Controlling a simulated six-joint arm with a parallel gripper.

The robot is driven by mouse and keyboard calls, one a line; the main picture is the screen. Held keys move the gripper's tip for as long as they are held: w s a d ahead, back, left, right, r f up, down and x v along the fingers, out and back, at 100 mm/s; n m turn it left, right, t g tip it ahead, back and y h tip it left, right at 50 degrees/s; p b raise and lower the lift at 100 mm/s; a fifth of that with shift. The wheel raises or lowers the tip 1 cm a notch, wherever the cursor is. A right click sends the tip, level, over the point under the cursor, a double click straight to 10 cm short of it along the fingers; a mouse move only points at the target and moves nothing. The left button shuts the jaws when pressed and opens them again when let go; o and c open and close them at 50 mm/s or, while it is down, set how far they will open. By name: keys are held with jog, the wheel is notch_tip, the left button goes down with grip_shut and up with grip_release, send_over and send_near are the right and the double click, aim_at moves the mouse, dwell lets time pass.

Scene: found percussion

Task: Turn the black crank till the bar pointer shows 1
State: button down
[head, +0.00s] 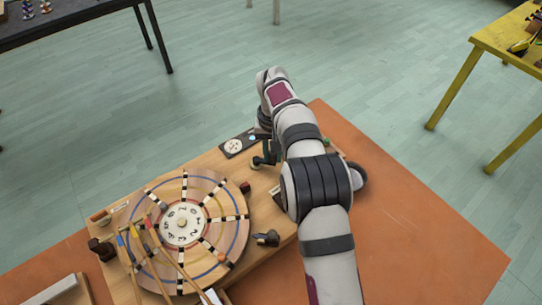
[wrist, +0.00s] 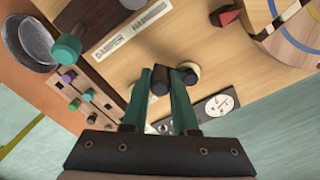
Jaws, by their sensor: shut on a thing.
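My gripper (wrist: 160,85) has green fingers, closed around the dark upright handle of the black crank (wrist: 158,80) in the wrist view. The crank's pivot end, dark on a pale round base (wrist: 187,72), is just right of the handle. In the head view my gripper (head: 263,158) is low over the board, with the crank mostly hidden by it. A small white dial (wrist: 221,105) sits on a dark plate beside the crank; it also shows in the head view (head: 233,146). Its marks are too small to read, and I cannot tell where a bar pointer points.
A large wooden wheel (head: 232,240) with a numbered white disc (head: 183,225) lies left of my arm. In the wrist view, a metal bowl (wrist: 30,45), a green knob (wrist: 66,47) and several small coloured knobs are at left, with a printed label (wrist: 130,32) beyond the crank.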

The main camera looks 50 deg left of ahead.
jog(key=shift+w+a+n, duration=0.25)
jog(key=shift+a+n, duration=0.05)
jog(key=shift+n, duration=0.6)
jog(key=shift+w+a+n, duration=0.2)
jog(key=shift+a+n, duration=0.05)
jog(key=shift+n, duration=0.65)
jog(key=c, duration=0.7)
grip_release()
notch_tip(320, 180, up, 8)
jog(key=shift+f, duration=0.2)
